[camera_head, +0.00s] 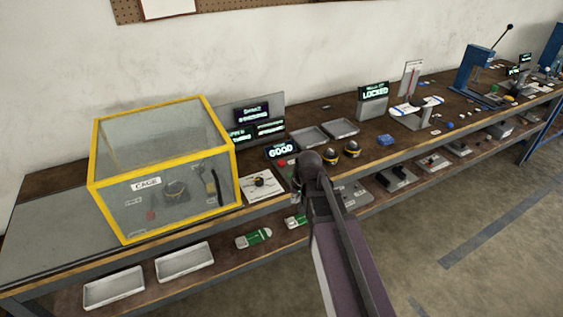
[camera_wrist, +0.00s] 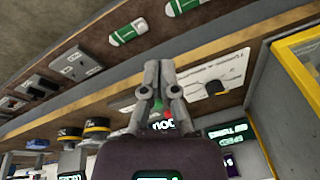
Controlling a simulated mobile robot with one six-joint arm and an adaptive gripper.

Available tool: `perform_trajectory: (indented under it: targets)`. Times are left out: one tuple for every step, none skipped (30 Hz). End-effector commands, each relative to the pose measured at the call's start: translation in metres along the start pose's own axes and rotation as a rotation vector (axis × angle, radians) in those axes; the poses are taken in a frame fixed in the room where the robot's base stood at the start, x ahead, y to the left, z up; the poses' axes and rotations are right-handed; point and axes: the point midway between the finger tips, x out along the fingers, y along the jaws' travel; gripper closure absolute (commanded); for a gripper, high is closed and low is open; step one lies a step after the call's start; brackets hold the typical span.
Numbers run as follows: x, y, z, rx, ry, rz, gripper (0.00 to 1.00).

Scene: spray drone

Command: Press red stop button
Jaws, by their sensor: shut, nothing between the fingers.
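A small red button (camera_head: 282,162) shows on the bench just left of my arm, in front of the display reading GOOD (camera_head: 281,150). In the wrist view a bit of red (camera_wrist: 167,114) shows between my fingers, beside a green spot (camera_wrist: 158,104); the fingers partly hide both. My gripper (camera_wrist: 159,66) is shut and empty, its fingertips above the bench's front edge in that view. I cannot tell its exact distance from the button. In the head view my arm hides part of the bench beside the button.
A white panel (camera_head: 262,186) lies between cage and arm. Two grey trays (camera_head: 309,137) lie behind. Yellow-and-black round parts (camera_head: 352,149) stand right. The lower shelf holds trays and boxes.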

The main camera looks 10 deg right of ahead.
Motion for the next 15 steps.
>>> perform_trajectory:
  targets:
    - [0.001,-0.004,-0.024,0.014,0.029,-0.020,1.00]
    - [0.001,-0.006,-0.034,0.023,0.049,-0.031,1.00]
    - [0.001,-0.009,-0.048,0.036,0.073,-0.049,1.00]
    - [0.001,-0.010,-0.058,0.045,0.092,-0.060,1.00]
    - [0.001,-0.012,-0.069,0.054,0.111,-0.073,1.00]
    - [0.001,-0.015,-0.083,0.067,0.136,-0.089,1.00]
    - [0.001,-0.016,-0.093,0.078,0.154,-0.101,1.00]
    - [0.001,-0.018,-0.103,0.089,0.173,-0.114,1.00]
    - [0.000,-0.020,-0.117,0.102,0.197,-0.130,1.00]
    - [0.000,-0.022,-0.128,0.113,0.215,-0.143,1.00]
    - [-0.001,-0.023,-0.138,0.124,0.234,-0.155,1.00]
    - [-0.002,-0.025,-0.152,0.139,0.259,-0.172,1.00]
    - [-0.003,-0.026,-0.162,0.150,0.276,-0.184,1.00]
    - [-0.003,-0.027,-0.172,0.162,0.294,-0.195,1.00]
    - [-0.004,-0.028,-0.184,0.177,0.317,-0.211,1.00]
